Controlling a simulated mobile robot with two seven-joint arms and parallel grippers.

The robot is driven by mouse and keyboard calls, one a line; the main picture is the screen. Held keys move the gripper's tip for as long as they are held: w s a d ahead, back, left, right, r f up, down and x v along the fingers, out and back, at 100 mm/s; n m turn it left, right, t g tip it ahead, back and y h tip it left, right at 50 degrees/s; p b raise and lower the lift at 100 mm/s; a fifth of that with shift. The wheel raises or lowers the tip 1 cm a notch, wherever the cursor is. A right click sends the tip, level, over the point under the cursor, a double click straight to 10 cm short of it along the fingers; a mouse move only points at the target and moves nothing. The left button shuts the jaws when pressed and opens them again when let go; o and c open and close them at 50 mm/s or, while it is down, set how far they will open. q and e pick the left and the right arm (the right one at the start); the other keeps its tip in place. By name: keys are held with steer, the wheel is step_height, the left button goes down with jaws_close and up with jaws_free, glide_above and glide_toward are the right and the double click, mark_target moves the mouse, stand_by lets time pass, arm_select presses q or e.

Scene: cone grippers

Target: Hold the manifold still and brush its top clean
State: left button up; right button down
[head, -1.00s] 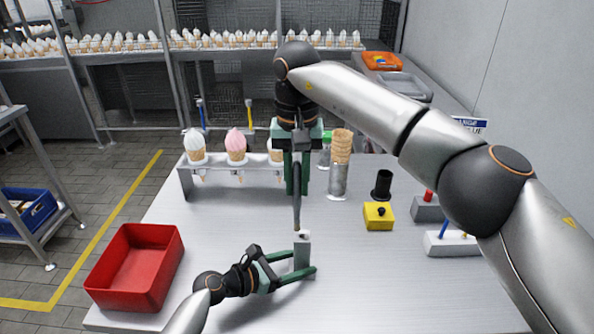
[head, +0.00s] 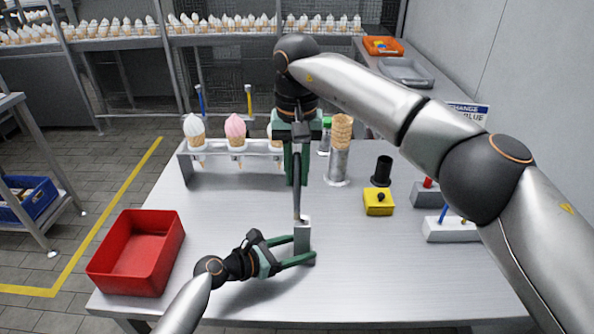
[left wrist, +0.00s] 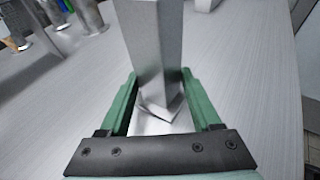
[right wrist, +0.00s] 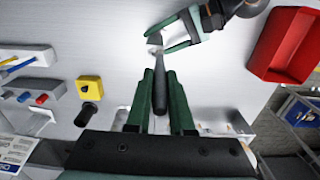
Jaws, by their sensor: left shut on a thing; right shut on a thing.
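The manifold is a grey upright block (head: 302,240) near the front middle of the table. My left gripper (head: 305,252) is shut around its lower part; in the left wrist view the block (left wrist: 156,50) stands between the green fingers (left wrist: 160,100). My right gripper (head: 297,178) points down above and behind it, shut on the dark handle of the brush (head: 297,203). The brush's lower end is at the manifold's top; I cannot tell whether it touches. The right wrist view shows the dark handle (right wrist: 159,92) between the fingers (right wrist: 162,82). The bristles are not clearly visible.
A red bin (head: 137,258) stands at the left. Behind are a rack with ice cream cones (head: 235,152) and stacked cones in a holder (head: 338,165). A yellow box (head: 378,202), a black cup (head: 382,170) and grey blocks (head: 450,230) are at the right.

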steer(key=shift+f, duration=0.6)
steer(key=shift+d, duration=0.15)
steer(key=shift+d+r, duration=0.15)
steer(key=shift+d, duration=0.8)
steer(key=shift+a, duration=1.15)
steer(key=shift+d, duration=0.1)
steer(key=shift+d, duration=1.05)
